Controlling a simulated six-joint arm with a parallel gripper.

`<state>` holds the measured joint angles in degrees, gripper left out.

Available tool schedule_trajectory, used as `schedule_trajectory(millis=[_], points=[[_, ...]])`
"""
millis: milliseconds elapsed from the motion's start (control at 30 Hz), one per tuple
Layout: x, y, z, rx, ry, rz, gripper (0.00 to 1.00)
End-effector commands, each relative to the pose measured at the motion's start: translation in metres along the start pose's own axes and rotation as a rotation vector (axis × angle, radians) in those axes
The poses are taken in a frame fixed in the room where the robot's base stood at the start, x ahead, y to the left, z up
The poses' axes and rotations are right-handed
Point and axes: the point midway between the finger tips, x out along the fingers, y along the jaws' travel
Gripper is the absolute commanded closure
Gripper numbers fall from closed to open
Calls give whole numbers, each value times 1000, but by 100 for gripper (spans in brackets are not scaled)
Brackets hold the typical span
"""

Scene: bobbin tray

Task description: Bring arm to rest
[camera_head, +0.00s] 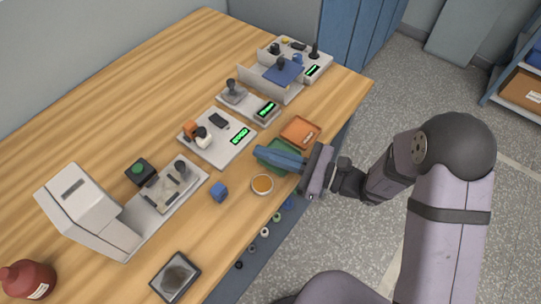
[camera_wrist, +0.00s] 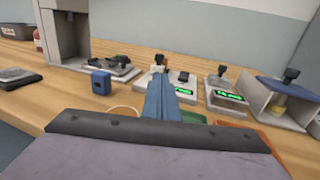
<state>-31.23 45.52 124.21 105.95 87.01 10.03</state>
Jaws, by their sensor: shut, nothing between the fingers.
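My gripper (camera_head: 281,158) reaches in from the right over the front edge of the wooden table (camera_head: 120,105). Its blue fingers are together with nothing between them. In the head view they overlap a green tray (camera_head: 268,163), and I cannot tell how far above it they are. In the wrist view the closed fingers (camera_wrist: 158,98) point away toward the row of devices.
An orange tray (camera_head: 300,132), an amber-filled round dish (camera_head: 262,184) and a blue block (camera_head: 219,192) lie near the fingers. Several grey stations, one with a white machine (camera_head: 80,205), line the table. Small rings (camera_head: 265,232) sit along a dark strip. Floor to the right is clear.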

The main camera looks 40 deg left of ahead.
Motion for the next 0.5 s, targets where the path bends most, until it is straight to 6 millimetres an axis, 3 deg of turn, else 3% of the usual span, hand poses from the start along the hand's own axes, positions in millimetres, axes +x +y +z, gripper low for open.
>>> schedule_trajectory(millis=[500], points=[[-8,0,0,1,1,0,100]])
